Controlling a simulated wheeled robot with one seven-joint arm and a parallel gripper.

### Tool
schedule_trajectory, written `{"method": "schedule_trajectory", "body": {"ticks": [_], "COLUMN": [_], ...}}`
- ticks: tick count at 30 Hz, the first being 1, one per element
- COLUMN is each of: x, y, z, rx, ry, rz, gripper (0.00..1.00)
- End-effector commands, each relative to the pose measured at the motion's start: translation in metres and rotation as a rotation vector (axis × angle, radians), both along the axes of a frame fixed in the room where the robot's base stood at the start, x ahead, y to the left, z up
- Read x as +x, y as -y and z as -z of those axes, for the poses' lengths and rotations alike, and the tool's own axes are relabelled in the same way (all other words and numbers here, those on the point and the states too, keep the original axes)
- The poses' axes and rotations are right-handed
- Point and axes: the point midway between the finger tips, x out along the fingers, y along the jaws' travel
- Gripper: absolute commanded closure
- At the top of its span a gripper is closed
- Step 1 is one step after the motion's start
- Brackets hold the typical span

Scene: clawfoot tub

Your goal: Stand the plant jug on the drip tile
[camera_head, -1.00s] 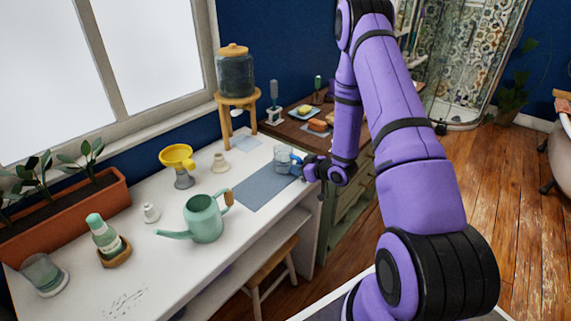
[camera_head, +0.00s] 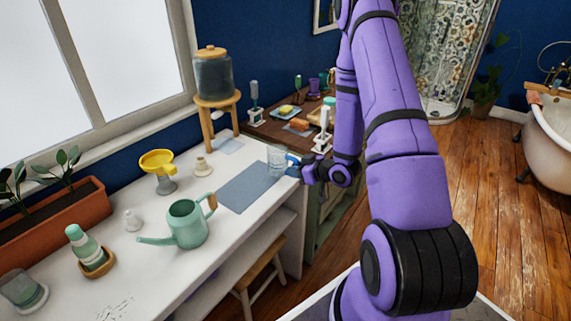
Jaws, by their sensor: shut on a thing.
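A clear jug (camera_head: 276,157) with a blue handle, which looks like the plant jug, is at the far right end of the grey-blue mat (camera_head: 240,192). My gripper (camera_head: 297,166) comes from the right and is shut on its handle. The jug looks upright; I cannot tell whether it touches the mat or hangs just above it. The drip tile appears to be the small pale blue-grey tile (camera_head: 229,147) on the counter by the stool. It lies to the left of and beyond the jug, apart from it, and looks bare.
A dispenser (camera_head: 213,80) stands on a wooden stool (camera_head: 222,102) behind the tile. A yellow funnel-topped piece (camera_head: 158,162), a small cream bottle (camera_head: 202,167) and a teal watering can (camera_head: 187,224) stand on the white counter (camera_head: 150,282). A brown cabinet top (camera_head: 262,132) with several items adjoins it.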

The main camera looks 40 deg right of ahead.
Motion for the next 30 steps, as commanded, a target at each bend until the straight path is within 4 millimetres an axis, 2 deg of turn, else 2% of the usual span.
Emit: {"method": "schedule_trajectory", "body": {"ticks": [1, 6, 9, 15, 21, 24, 26, 30], "x": [-0.015, -0.053, -0.067, -0.081, -0.084, -0.08, -0.072, -0.037], "y": [0.001, 0.001, 0.002, 0.002, 0.001, 0.0, -0.002, -0.012], "z": [-0.001, -0.005, -0.006, -0.008, -0.008, -0.008, -0.008, -0.009], "rx": [0.002, 0.001, 0.001, 0.0, 0.0, 0.0, -0.001, -0.001], "ry": [-0.003, -0.001, 0.0, 0.0, 0.001, 0.002, 0.004, 0.006], "rz": [0.003, 0.004, 0.003, -0.001, -0.001, 0.001, 0.008, 0.049], "gripper": [1.0, 1.0, 1.0, 1.0, 1.0, 1.0, 1.0, 1.0]}}
